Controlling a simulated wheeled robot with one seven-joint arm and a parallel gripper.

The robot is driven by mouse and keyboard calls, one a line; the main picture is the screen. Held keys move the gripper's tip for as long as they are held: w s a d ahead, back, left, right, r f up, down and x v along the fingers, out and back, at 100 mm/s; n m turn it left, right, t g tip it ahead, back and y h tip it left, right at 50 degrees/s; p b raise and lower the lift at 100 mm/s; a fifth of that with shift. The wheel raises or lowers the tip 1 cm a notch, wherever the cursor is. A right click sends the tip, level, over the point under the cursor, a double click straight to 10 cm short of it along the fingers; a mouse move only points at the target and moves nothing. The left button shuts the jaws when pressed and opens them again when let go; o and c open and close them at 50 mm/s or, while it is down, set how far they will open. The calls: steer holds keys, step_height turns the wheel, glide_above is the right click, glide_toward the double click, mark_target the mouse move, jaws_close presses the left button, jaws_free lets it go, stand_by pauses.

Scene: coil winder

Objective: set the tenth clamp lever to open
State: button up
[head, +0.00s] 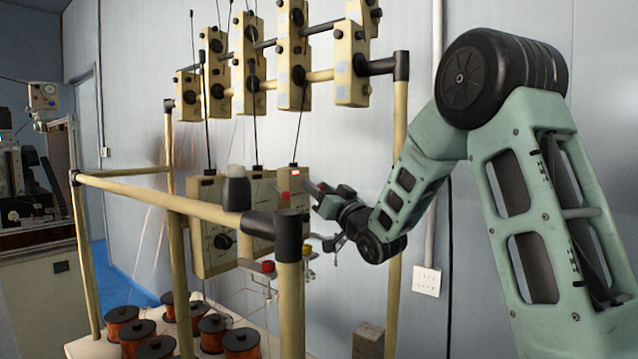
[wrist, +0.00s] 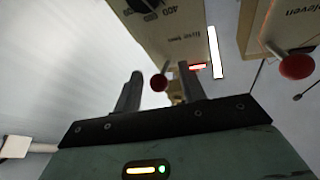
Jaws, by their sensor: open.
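In the wrist view, a lever with a round red knob (wrist: 159,83) sticks out from a cream box (wrist: 165,35) with a dial marked 400. The box's small label is too blurred to read surely. My gripper (wrist: 161,84) is open, and the knob appears between its two fingers in the picture; whether they touch it I cannot tell. A neighbouring box (wrist: 262,30), labelled "eleven", has its own red knob (wrist: 297,66) at the right. In the head view my gripper (head: 322,196) is beside the rightmost lower cream box (head: 293,190); the levers there are unclear.
A tan tube frame (head: 160,195) with black joints stands in front of the boxes. More cream boxes (head: 351,65) hang on upper rails. Several copper wire spools (head: 122,324) stand low at the left. Thin wires run upward. A grey wall lies behind.

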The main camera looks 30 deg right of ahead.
steer(key=shift+w, duration=0.1)
jaws_close()
